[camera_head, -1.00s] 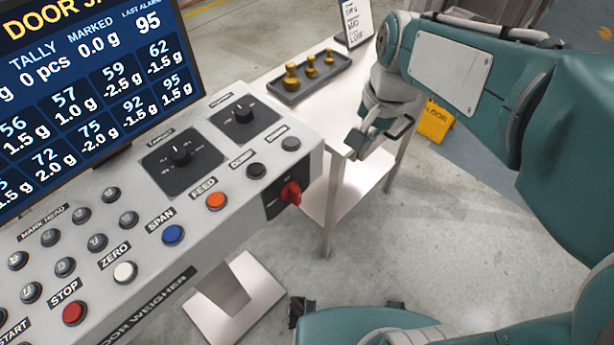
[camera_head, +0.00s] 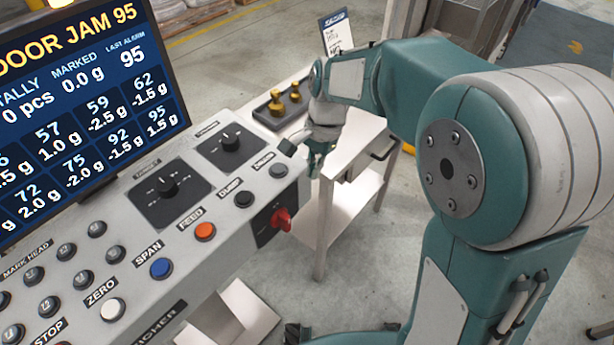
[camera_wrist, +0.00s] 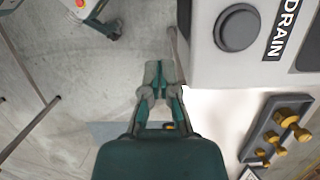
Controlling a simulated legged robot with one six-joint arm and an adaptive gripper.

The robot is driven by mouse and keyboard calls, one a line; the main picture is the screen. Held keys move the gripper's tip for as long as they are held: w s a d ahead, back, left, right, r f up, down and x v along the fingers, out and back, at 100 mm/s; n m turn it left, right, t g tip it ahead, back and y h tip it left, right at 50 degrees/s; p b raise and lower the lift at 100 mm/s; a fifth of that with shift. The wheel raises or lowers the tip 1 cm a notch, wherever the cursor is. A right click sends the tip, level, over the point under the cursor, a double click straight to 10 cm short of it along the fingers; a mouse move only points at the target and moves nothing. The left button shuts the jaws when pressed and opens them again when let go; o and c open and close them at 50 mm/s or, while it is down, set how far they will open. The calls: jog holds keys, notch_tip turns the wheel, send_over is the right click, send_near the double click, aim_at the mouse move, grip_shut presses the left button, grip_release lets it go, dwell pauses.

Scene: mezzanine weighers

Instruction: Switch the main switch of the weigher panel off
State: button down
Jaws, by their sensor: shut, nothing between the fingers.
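The weigher panel (camera_head: 100,318) is a grey sloped console at the left of the head view. Its main switch is a red rotary handle (camera_head: 281,218) on a black plate at the front right corner. My gripper (camera_head: 312,168) is past the panel's right end, above and to the right of the red switch, and not touching it. In the wrist view my gripper (camera_wrist: 160,72) shows fingers together and empty, beside the panel's edge near the black DRAIN button (camera_wrist: 238,28). The red switch does not show clearly in the wrist view.
A metal side table (camera_head: 350,150) stands right of the panel, carrying a tray (camera_head: 262,114) of brass weights and a small sign (camera_head: 337,35). A screen (camera_head: 75,90) reading DOOR JAM 95 rises behind the panel. Grey floor is open in front and right.

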aim_at(282, 219)
jog(key=s+a+f, duration=0.1)
jog(key=f, duration=0.1)
jog(key=s+a+f, duration=0.1)
jog(key=s+f, duration=0.1)
jog(key=f, duration=0.1)
jog(key=s+a+f, duration=0.1)
jog(key=a+f, duration=0.1)
jog(key=shift+s+f, duration=0.2)
jog(key=shift+s, duration=0.05)
jog(key=shift+s+a+r, duration=0.2)
jog(key=shift+s+r, duration=0.1)
dwell(1.2)
jog(key=shift+s+a+r+t+h, duration=0.1)
jog(key=shift+s+a+t+h, duration=0.2)
jog(key=shift+t+h, duration=0.3)
jog(key=shift+s+a+r+t+h, duration=0.1)
jog(key=shift+s+a+t+h, duration=0.25)
jog(key=shift+t, duration=0.35)
jog(key=shift+s+a+f, duration=0.1)
jog(key=shift+s+a, duration=0.3)
jog(key=shift+s, duration=0.25)
jog(key=shift+s+a+f, duration=0.3)
jog(key=shift+s+a, duration=0.1)
jog(key=shift+s+a+f, duration=0.1)
jog(key=shift+s+f, duration=0.05)
